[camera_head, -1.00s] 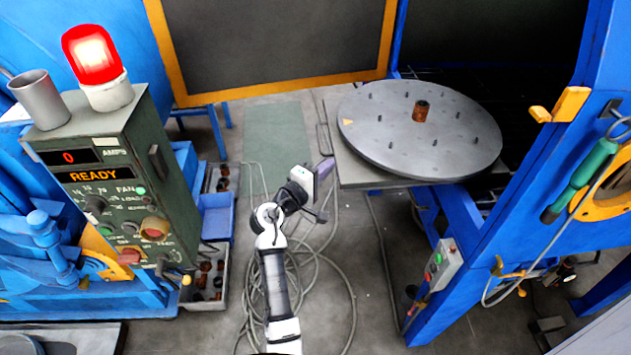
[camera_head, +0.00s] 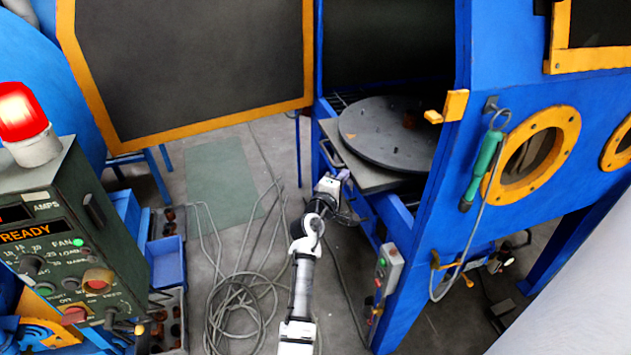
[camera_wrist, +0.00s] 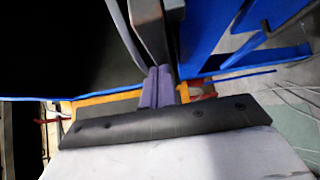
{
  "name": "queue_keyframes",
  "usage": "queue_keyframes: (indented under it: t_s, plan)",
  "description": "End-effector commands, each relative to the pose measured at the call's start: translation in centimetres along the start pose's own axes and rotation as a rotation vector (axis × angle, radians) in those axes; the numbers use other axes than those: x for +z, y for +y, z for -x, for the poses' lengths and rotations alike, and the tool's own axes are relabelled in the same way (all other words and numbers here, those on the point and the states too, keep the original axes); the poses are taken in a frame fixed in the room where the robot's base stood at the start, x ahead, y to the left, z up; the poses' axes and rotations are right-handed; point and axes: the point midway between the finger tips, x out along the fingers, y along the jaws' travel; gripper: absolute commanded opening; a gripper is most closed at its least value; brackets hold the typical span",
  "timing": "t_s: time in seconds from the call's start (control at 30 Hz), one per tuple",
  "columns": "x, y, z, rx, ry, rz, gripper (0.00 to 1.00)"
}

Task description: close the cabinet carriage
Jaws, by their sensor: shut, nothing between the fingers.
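The carriage is a grey platform (camera_head: 372,181) bearing a round dark turntable (camera_head: 375,137) with pegs. It sits mostly inside the blue cabinet (camera_head: 440,190), its front edge and a thin bar handle (camera_head: 328,156) showing at the opening. In the wrist view the purple fingers (camera_wrist: 159,87) are together beside a dark bar (camera_wrist: 150,32).
The cabinet door (camera_head: 190,65) with an orange border stands open at left. A control console (camera_head: 60,240) with a red lamp stands at far left, bins (camera_head: 165,262) beside it. Loose cables (camera_head: 240,305) lie on the floor. A switch box (camera_head: 387,270) is on the cabinet leg.

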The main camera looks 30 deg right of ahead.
Motion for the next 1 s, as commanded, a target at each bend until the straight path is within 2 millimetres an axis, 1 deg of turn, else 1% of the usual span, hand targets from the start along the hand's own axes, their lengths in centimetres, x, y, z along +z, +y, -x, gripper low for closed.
queue_keyframes:
  t_s: [0.03,0.1,0.3,0.4,0.63,1.0]
  plan:
    - [1.4,0.2,-1.1,-0.001,-0.01,-0.002,0.0]
    - [2.5,0.2,-2.2,-0.002,-0.008,-0.001,0.0]
    - [4.9,0.1,-4.7,-0.001,-0.006,-0.001,0.0]
    - [5.6,0.1,-5.5,-0.001,-0.004,-0.001,0.0]
    - [6.4,0.0,-6.4,0.0,0.0,-0.001,0.0]
    - [6.4,0.0,-6.5,0.0,0.001,0.0,0.0]
